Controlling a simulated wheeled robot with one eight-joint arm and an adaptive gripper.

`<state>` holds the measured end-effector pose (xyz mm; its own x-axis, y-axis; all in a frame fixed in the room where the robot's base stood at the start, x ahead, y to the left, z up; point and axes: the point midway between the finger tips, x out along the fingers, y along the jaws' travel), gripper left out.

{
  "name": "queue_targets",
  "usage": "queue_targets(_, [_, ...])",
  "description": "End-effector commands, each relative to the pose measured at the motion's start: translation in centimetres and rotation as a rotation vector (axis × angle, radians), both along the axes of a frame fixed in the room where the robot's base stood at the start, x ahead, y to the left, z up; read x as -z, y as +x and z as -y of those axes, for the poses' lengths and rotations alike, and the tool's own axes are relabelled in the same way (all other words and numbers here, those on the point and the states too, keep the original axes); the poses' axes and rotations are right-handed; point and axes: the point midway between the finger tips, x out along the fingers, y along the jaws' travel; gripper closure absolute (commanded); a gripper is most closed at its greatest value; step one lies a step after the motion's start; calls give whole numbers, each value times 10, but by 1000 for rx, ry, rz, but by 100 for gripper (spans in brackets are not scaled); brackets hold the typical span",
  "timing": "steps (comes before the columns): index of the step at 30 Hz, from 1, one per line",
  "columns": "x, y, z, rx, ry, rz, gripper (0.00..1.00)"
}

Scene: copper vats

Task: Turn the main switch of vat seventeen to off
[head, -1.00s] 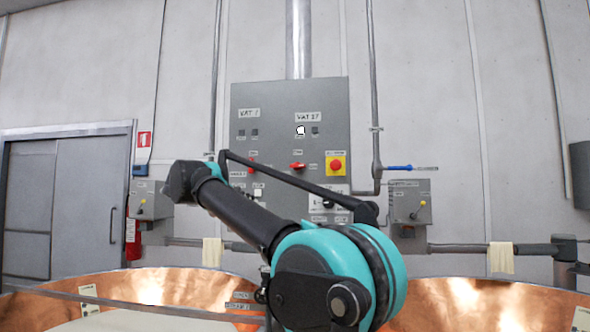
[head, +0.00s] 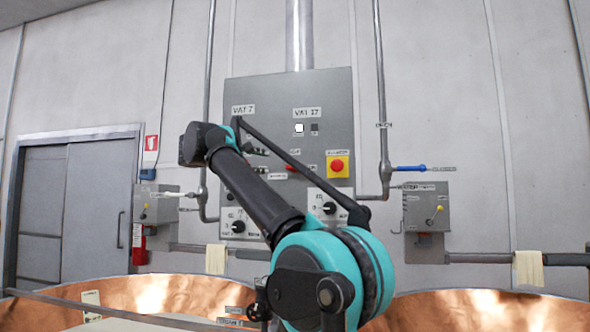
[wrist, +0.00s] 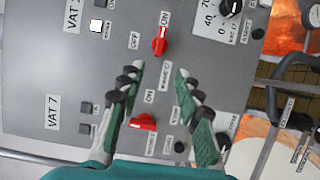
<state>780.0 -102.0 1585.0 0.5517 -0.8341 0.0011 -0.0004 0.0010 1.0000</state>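The grey control panel (head: 240,95) has a VAT 17 label (head: 306,113), also in the wrist view (wrist: 72,17). In the wrist view the red switch in the VAT 17 row (wrist: 160,41) stands lengthwise toward its ON label, with OFF to its left. A second red switch (wrist: 143,122), in the VAT 7 row, lies sideways. My gripper (wrist: 157,74) is open and empty, its fingers spread in front of the panel between the two switches. The VAT 17 switch lies just beyond the fingertips. In the head view my arm hides the gripper and much of the panel.
A red emergency button on a yellow plate (head: 338,166) sits right of the switches. A white lamp (head: 299,128) is lit under VAT 17. Dials (head: 329,208) are lower down. Pipes and a blue-handled valve (head: 410,168) flank the panel; copper vats (head: 450,308) stand below.

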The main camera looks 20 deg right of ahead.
Motion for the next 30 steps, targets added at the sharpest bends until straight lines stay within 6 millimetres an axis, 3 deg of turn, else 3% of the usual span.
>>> queue_targets(21, [1,73,113,4,1,-1,66])
queue_targets(30, [0,90,137,0,1,-1,66])
